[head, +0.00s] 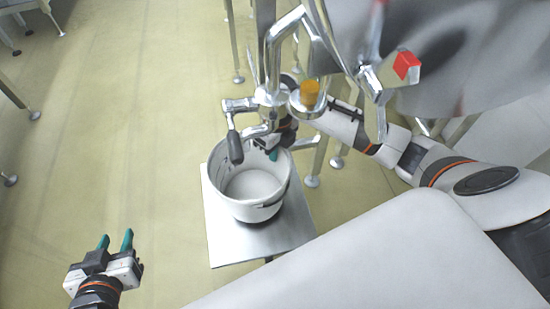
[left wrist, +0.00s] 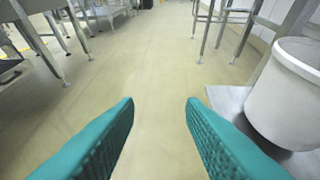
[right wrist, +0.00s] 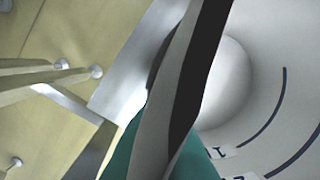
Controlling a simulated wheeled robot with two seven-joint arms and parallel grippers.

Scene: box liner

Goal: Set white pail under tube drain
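The white pail (head: 223,197) stands upright on a square metal platform (head: 231,245), its open top facing up. A chrome tube and valve assembly (head: 272,60) hangs over the pail's far side; I cannot tell exactly where its outlet sits relative to the rim. My right gripper (head: 273,152) is at the pail's far rim, partly hidden by the chrome fittings. In the right wrist view its teal fingers (right wrist: 160,158) lie on both sides of the pail's wall, with measuring marks on the inside. My left gripper (head: 116,241) is open and empty, left of the platform.
A large steel vessel (head: 470,50) with a red-handled valve (head: 406,65) is at the upper right. Metal legs (head: 233,40) stand behind the platform. Other steel furniture (left wrist: 70,45) is at the far left. The floor (head: 110,130) left of the platform is clear.

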